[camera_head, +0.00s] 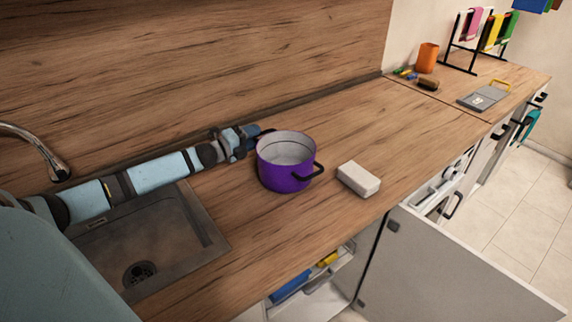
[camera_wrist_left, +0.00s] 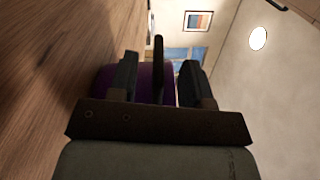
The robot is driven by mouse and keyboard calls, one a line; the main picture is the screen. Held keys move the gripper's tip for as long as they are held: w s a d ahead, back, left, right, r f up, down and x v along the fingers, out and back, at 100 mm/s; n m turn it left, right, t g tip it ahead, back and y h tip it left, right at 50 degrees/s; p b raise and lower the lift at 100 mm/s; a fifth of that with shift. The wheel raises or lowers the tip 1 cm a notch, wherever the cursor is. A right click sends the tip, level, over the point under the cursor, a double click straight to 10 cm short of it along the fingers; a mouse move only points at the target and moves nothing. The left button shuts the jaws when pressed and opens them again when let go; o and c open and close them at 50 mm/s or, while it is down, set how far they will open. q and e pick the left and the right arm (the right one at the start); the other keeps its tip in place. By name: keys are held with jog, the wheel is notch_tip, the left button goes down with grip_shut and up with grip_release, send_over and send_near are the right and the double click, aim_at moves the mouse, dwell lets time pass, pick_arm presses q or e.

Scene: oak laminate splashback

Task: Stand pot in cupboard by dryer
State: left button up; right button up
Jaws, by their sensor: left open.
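A purple pot (camera_head: 284,178) with black handles stands upright and empty on the wooden counter, right of the sink. My left gripper (camera_head: 256,134) is open at the pot's far-left handle. In the left wrist view, the black handle (camera_wrist_left: 158,62) shows between the two fingers of the gripper (camera_wrist_left: 158,75), with purple pot wall (camera_wrist_left: 145,84) behind. I cannot tell whether the fingers touch it. Below the counter, a cupboard stands open with its pale door (camera_head: 440,275) swung out. My right gripper is not in view.
A white block (camera_head: 358,180) lies on the counter right of the pot. The sink (camera_head: 205,238) and tap (camera_head: 45,145) are at left. Blue (camera_head: 290,286) and yellow (camera_head: 327,259) items sit in the cupboard. An orange cup (camera_head: 427,58) and black rack (camera_head: 462,60) stand at back right.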

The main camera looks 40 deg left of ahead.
pick_arm(q)
jog(key=shift+x, duration=0.9)
grip_shut()
jog(key=shift+r, duration=0.2)
